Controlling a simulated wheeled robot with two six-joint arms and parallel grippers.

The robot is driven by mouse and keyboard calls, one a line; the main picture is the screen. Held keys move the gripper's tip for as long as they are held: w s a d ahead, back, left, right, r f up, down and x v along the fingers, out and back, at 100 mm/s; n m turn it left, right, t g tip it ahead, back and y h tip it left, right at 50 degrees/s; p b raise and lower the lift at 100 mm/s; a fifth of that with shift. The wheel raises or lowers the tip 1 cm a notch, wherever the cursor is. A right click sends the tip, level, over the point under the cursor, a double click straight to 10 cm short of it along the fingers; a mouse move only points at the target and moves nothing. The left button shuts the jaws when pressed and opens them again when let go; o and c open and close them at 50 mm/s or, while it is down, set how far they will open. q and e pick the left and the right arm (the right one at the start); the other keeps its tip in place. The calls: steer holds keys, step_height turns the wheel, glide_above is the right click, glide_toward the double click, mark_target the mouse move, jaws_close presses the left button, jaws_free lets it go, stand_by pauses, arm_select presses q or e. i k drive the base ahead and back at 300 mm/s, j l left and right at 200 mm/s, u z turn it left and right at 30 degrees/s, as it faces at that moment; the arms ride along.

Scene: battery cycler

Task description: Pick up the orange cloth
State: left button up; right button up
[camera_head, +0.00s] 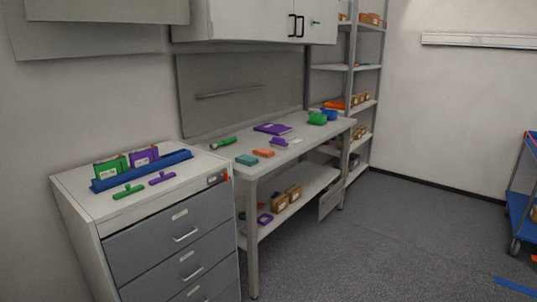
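A small flat orange item, which looks like a folded orange cloth (263,153), lies near the front edge of the grey workbench (303,152). A similar teal folded item (247,160) lies just to its left, apart from it. Neither of my grippers is in view.
A drawer cabinet (171,238) stands left of the bench, with a blue rack (142,171) on top. Purple items (279,142) and a green torch-like thing (223,143) lie on the bench. A blue cart (521,205) stands far right. The floor (390,240) between is clear.

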mark_target(267, 153)
steer(key=u, duration=2.45)
steer(key=z, duration=2.35)
steer(key=i+l+u, duration=0.1)
steer(key=u, duration=0.25)
steer(key=i+l+u, duration=0.15)
steer(key=u, duration=0.15)
steer(key=i+l+u, duration=0.2)
steer(key=u, duration=0.15)
steer(key=i, duration=0.05)
